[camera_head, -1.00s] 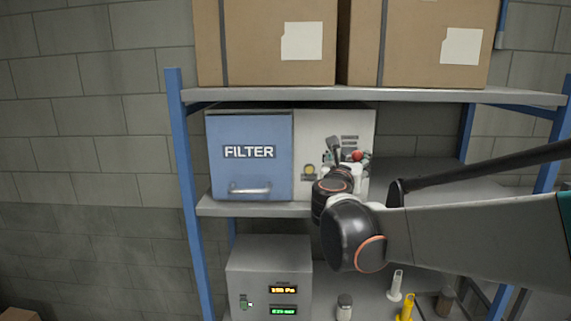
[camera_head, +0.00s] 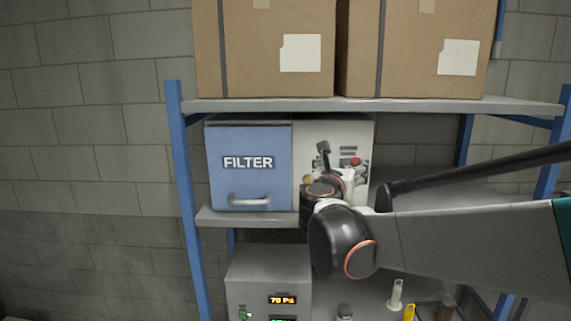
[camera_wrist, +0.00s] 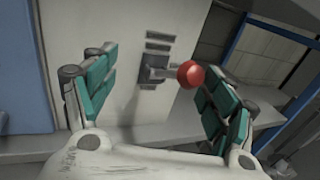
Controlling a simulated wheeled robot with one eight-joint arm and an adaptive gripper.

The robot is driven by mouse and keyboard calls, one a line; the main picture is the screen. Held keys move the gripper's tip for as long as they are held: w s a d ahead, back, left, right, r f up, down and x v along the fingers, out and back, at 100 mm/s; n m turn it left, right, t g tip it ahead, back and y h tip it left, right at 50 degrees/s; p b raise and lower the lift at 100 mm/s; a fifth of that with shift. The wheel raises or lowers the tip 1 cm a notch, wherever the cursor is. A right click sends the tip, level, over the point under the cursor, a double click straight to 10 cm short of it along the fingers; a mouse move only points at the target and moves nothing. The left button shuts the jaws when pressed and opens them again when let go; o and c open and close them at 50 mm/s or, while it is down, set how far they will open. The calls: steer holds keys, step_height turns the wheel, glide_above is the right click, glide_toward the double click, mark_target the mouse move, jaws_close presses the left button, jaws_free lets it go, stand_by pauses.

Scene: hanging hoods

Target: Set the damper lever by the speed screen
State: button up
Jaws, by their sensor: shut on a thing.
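The damper lever, with a red ball knob (camera_wrist: 190,74), sticks out of a slotted plate on the pale hood panel (camera_wrist: 120,80). In the head view the red knob (camera_head: 356,161) shows beside my gripper (camera_head: 338,163). On the grey box (camera_head: 245,262) below, an amber screen (camera_head: 282,300) reads 70 Pa. The green speed screen (camera_head: 283,318) is cut off by the picture's bottom edge and unreadable.
A blue FILTER door (camera_head: 248,165) with a handle is left of the pale panel. Two cardboard boxes (camera_head: 265,60) sit on the shelf (camera_head: 330,104) above. A yellow item (camera_head: 408,312) and other small items stand below. The middle shelf is free to the right.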

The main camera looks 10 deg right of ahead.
steer(key=shift+s+a+r, duration=0.25)
steer(key=shift+s+a, duration=0.45)
steer(key=shift+a, duration=0.2)
steer(key=a, duration=0.1)
steer(key=s+a, duration=0.1)
steer(key=a+r+p, duration=0.1)
steer(key=shift+s+a+n, duration=0.15)
steer(key=shift+a+n, duration=0.15)
steer(key=c, duration=0.3)
steer(key=s+a+r+p, duration=0.4)
steer(key=s+r+p, duration=0.2)
steer(key=s, duration=0.2)
steer(key=shift+p, duration=0.35)
